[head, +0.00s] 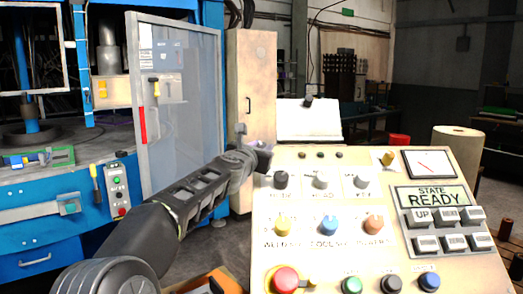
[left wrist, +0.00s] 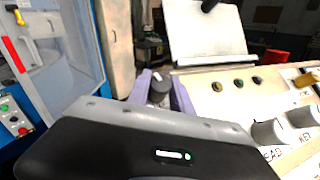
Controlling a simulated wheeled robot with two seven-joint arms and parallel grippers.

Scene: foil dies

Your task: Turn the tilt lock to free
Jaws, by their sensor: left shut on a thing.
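A dark round knob (left wrist: 160,90) with a pale mark on top, apparently the tilt lock, stands by the upper left edge of the control panel in the left wrist view. My left gripper (head: 254,142) is at that edge of the panel in the head view. Its two purplish fingers (left wrist: 160,96) lie on either side of the knob and are shut on it. In the head view the knob is largely hidden by the gripper, and no lock label is readable. The right gripper is not in view.
The beige control panel (head: 262,240) carries several knobs, a red mushroom button (head: 286,279), a gauge (head: 429,163) and a display reading STATE READY (head: 431,196). A white board (head: 308,122) stands behind it. A blue press (head: 205,60) with a clear door (head: 185,120) is at left.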

